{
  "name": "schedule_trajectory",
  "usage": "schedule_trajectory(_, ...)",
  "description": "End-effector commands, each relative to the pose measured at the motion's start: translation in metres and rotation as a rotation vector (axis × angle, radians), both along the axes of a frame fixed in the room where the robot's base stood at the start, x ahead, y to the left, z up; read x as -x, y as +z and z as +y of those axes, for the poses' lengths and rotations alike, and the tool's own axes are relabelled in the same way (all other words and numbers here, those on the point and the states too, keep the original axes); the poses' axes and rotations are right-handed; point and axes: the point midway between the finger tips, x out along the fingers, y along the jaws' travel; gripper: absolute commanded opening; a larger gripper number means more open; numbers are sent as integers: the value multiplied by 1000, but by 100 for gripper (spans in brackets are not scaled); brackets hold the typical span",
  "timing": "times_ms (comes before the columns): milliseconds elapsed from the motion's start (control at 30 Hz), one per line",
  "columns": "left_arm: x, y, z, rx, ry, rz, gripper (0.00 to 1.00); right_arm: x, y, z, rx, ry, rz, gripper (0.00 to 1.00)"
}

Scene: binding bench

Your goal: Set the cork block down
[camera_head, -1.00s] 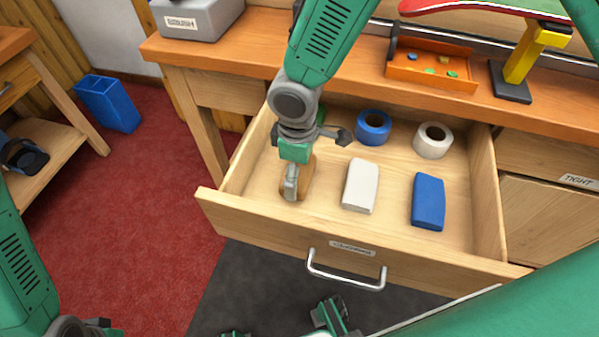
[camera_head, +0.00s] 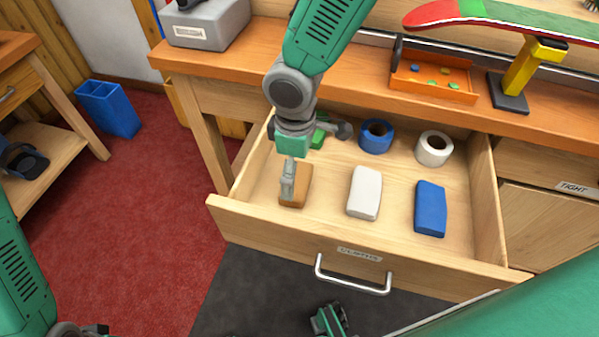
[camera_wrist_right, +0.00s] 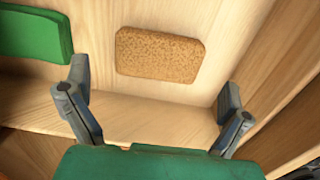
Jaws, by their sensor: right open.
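The brown cork block (camera_head: 297,190) lies flat on the drawer floor, at the left of the open drawer. It shows whole in the right wrist view (camera_wrist_right: 160,54), with bare wood around it. My right gripper (camera_head: 287,180) is above the block in the head view and covers part of its left side. In the right wrist view its fingers (camera_wrist_right: 152,103) are spread wide, with nothing between them, and the block lies beyond the tips. My left arm (camera_head: 20,275) enters at the lower left; its jaws are not clear.
The drawer (camera_head: 255,222) also holds a white block (camera_head: 364,192), a blue block (camera_head: 430,208), a blue tape roll (camera_head: 376,136), a white tape roll (camera_head: 434,148) and a green block (camera_wrist_right: 32,33). An orange tray (camera_head: 432,86) stands on the bench behind.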

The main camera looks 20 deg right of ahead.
Motion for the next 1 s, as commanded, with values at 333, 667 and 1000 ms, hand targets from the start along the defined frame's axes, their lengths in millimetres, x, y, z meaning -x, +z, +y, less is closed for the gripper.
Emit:
schedule_trajectory(333,0,21,0,0,0,0,31,-1,65,-3,-6,-2,0,100)
schedule_trajectory(667,0,22,0,0,0,0,31,0,73,1,-1,-1,2,100)
schedule_trajectory(1000,0,22,0,0,0,0,31,0,73,-1,-3,-1,1,100)
